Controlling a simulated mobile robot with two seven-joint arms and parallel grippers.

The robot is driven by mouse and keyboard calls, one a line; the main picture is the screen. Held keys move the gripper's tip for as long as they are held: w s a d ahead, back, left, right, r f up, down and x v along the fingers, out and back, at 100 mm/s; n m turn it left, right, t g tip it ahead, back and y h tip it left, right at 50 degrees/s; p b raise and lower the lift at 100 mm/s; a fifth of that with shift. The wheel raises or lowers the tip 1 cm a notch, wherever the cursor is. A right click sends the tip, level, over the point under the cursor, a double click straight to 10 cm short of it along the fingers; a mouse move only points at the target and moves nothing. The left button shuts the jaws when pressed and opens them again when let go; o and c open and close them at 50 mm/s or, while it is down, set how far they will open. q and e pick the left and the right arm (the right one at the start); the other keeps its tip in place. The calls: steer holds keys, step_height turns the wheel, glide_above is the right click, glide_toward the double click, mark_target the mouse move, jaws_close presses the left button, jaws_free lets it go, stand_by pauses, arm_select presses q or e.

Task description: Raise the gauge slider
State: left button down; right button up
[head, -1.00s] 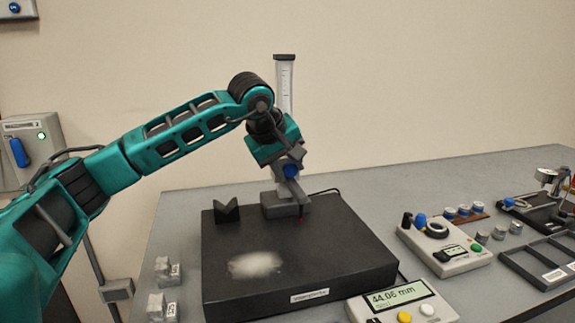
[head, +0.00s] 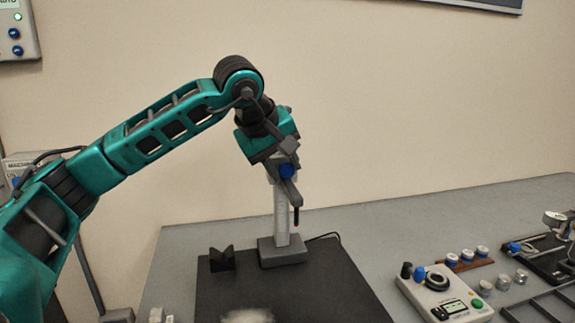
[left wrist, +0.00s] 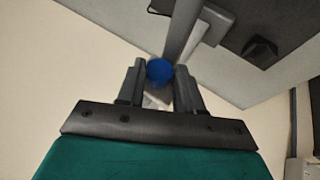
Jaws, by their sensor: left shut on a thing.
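The height gauge stands on the dark plate, with a grey base (head: 282,251) and a pale upright column (head: 281,215). Its slider (head: 289,191) sits well above the base, carrying a thin probe with a red tip that hangs in free air. My left gripper (head: 284,174) is at the slider, shut on its blue knob (head: 287,171). In the left wrist view the blue knob (left wrist: 160,71) lies between the two fingers. My left wrist hides the column's upper part. My right gripper is not in view.
The dark plate (head: 312,290) bears a black V-block (head: 221,259) left of the gauge. A control box (head: 444,292) with a blue-topped joystick, several small round pieces and a tray stand at the right. The grey table (head: 365,222) behind the plate is clear.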

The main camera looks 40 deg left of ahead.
arm_select(q)
steer(key=c, duration=0.8)
jaws_free()
steer(key=v, duration=1.3)
steer(key=shift+p, duration=0.35)
steer(key=shift+d+f, duration=0.1)
